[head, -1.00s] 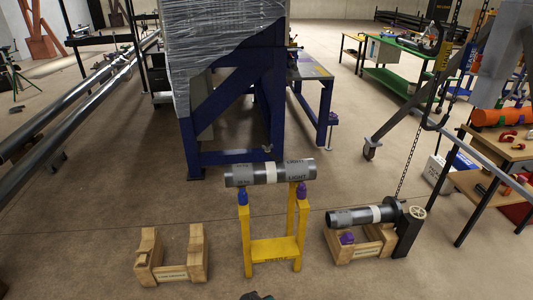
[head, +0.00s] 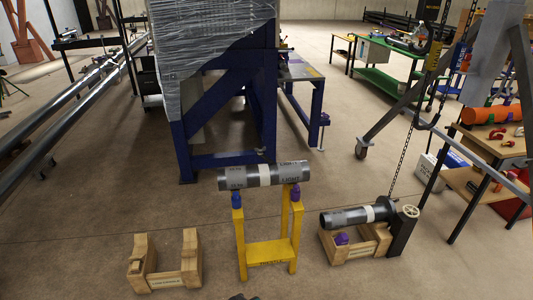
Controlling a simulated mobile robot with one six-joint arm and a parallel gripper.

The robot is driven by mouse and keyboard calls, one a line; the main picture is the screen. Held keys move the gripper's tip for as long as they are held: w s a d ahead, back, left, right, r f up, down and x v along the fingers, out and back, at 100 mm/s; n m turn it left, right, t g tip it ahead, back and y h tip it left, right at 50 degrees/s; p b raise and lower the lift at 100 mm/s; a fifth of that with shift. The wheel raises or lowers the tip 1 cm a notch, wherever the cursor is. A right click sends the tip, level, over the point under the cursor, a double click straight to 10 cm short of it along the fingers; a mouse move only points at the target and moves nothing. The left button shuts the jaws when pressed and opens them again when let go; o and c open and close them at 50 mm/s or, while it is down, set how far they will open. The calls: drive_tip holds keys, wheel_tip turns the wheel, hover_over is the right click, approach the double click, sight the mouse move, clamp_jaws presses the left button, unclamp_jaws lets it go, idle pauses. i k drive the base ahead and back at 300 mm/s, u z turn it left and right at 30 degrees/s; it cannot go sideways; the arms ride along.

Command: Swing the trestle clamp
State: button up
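A yellow trestle (head: 268,258) stands upright on the floor in front of me. A grey pipe (head: 235,178) with a pale middle band lies across its two posts. A blue piece (head: 237,201) sits at the top of the left post and a purple piece (head: 295,193) at the top of the right post, both just under the pipe. Which of these is the clamp, and whether it is closed, is too small to tell. A dark shape (head: 243,298) shows at the bottom edge, perhaps the tip of my gripper; its fingers cannot be made out.
An empty wooden cradle (head: 192,262) stands left of the trestle. A second cradle (head: 345,255) on the right holds a dark flanged pipe (head: 345,218) near a handwheel (head: 411,212). A blue frame (head: 215,161) stands close behind. Floor between trestle and cradles is clear.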

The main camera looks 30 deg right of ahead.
sight(271, 162)
drive_tip(key=i, duration=0.9)
